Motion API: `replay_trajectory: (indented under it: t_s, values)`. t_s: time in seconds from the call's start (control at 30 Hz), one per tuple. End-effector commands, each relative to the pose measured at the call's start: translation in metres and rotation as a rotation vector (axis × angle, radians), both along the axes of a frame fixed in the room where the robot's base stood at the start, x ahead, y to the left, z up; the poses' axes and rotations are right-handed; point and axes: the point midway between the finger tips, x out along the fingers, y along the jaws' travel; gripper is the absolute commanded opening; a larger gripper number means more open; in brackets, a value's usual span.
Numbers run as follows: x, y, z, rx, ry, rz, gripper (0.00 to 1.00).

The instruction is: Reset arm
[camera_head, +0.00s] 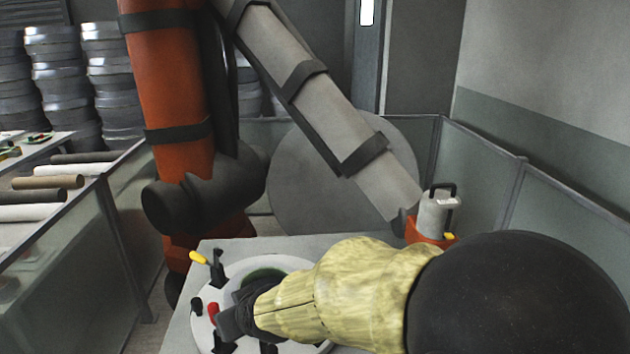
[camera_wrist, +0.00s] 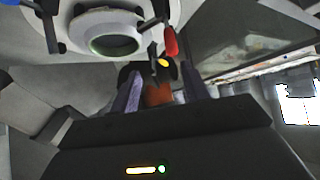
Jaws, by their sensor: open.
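My gripper (camera_head: 238,314) is over the near left part of a round white mould (camera_head: 232,270) in the head view, at the end of my sleeve-covered arm. In the wrist view the two fingers of my gripper (camera_wrist: 160,88) stand apart, and I see nothing held between them. The mould has a dark green round centre, partly hidden by my arm. It also shows at the top of the wrist view (camera_wrist: 72,34). A yellow-handled clamp (camera_head: 200,258) and a red-handled part (camera_head: 213,311) are at its left side. I cannot tell whether the gripper touches the mould.
The mould lies on a grey table (camera_head: 210,245). Panel fences (camera_head: 60,270) flank the table. Rolls (camera_head: 45,182) lie on the left.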

Motion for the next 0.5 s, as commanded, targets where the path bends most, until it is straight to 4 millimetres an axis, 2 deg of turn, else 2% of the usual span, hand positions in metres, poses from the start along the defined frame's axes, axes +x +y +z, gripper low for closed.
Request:
replay_trajectory:
  t_s: [0.13, 0.27, 0.37, 0.5]
  values:
    - [0.013, -0.058, -0.010, -0.041, 0.069, -0.103, 0.46]
    - [0.015, -0.120, -0.022, -0.082, 0.154, -0.212, 0.46]
    - [0.009, -0.165, -0.031, -0.110, 0.221, -0.301, 0.46]
    - [-0.008, -0.226, -0.042, -0.145, 0.319, -0.425, 0.46]
